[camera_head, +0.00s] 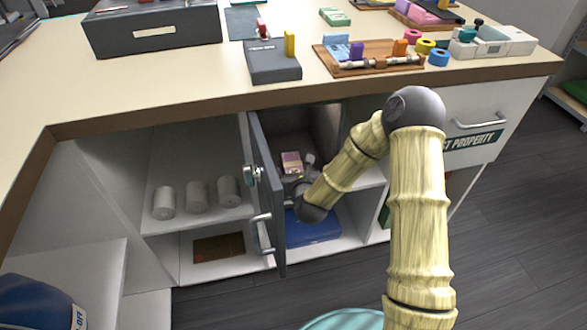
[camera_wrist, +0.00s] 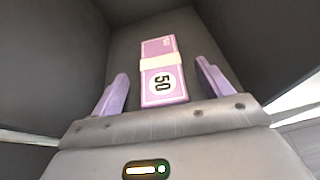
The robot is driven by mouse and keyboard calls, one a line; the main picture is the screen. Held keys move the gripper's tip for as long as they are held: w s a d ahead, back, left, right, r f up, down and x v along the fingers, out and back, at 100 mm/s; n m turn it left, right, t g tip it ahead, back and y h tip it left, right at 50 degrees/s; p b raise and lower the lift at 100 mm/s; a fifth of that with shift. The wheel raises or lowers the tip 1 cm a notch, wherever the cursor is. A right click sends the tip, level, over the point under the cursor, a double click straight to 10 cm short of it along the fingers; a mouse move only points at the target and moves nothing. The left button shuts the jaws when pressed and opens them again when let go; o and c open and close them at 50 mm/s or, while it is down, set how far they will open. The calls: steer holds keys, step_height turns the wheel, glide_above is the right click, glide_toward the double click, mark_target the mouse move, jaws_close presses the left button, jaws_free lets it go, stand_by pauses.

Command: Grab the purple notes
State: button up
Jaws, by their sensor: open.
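The purple notes (camera_wrist: 163,88) are a banded bundle marked 50, lying inside a dark grey compartment. They also show in the head view (camera_head: 291,162), in the cabinet behind the open dark door. My gripper (camera_wrist: 163,88) is open, with one purple finger to the left of the notes and one to the right, both apart from them. The notes lie between and ahead of the fingers. In the head view my gripper (camera_head: 300,185) reaches into the compartment and is partly hidden by my arm.
The dark door (camera_head: 266,195) stands open just left of my arm. A blue box (camera_head: 312,231) lies on the shelf below. Grey cylinders (camera_head: 197,196) stand on the left shelf. The counter (camera_head: 200,80) overhangs the compartment, and grey walls (camera_wrist: 60,60) enclose my gripper closely.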

mark_target(293, 165)
steer(key=x, duration=0.3)
steer(key=shift+w+f+b, duration=0.15)
steer(key=shift+f+b, duration=0.05)
steer(key=shift+b, duration=0.15)
steer(key=c, duration=1.1)
steer(key=shift+o, duration=0.2)
steer(key=shift+r, duration=0.15)
step_height(293, 165, up, 10)
steer(key=p, duration=0.3)
